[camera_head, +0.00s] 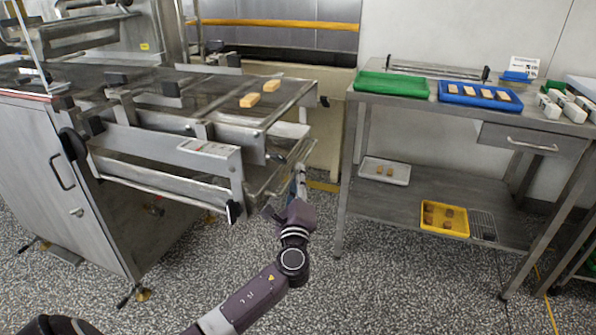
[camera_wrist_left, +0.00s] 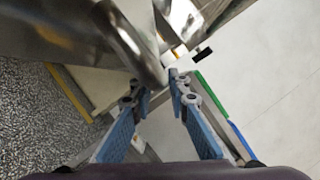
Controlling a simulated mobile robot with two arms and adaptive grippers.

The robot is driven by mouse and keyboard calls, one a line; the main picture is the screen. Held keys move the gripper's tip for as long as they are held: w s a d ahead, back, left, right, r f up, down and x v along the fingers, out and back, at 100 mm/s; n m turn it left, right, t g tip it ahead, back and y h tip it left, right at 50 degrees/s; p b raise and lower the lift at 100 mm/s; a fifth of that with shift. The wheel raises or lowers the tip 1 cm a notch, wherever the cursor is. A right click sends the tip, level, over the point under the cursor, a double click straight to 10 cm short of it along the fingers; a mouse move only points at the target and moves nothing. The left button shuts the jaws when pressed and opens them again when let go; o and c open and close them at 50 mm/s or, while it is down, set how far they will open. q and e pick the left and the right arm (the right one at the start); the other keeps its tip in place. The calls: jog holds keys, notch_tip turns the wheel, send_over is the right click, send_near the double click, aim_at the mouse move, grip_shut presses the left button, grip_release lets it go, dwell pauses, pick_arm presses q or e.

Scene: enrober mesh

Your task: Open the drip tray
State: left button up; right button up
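The enrober (camera_head: 60,160) is a steel machine at the left with a wire mesh belt. Under its near end is a low metal tray-like part (camera_head: 268,182), which seems to be the drip tray; my gripper hides some of it. My left gripper (camera_head: 301,180) is at the right end of this part. In the left wrist view its blue-padded fingers (camera_wrist_left: 155,82) stand apart, with a shiny rounded metal edge (camera_wrist_left: 140,52) at or just beyond the tips. I cannot tell whether they touch it. My right gripper is in neither view.
Two tan bars (camera_head: 260,93) lie on the mesh belt. A steel table (camera_head: 420,199) at the right holds a green tray (camera_head: 392,85), a blue tray (camera_head: 480,95), a white tray (camera_head: 385,172) and a yellow tray (camera_head: 444,219). The speckled floor between is clear.

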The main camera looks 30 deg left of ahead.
pick_arm(q)
jog(key=shift+x, duration=1.25)
grip_shut()
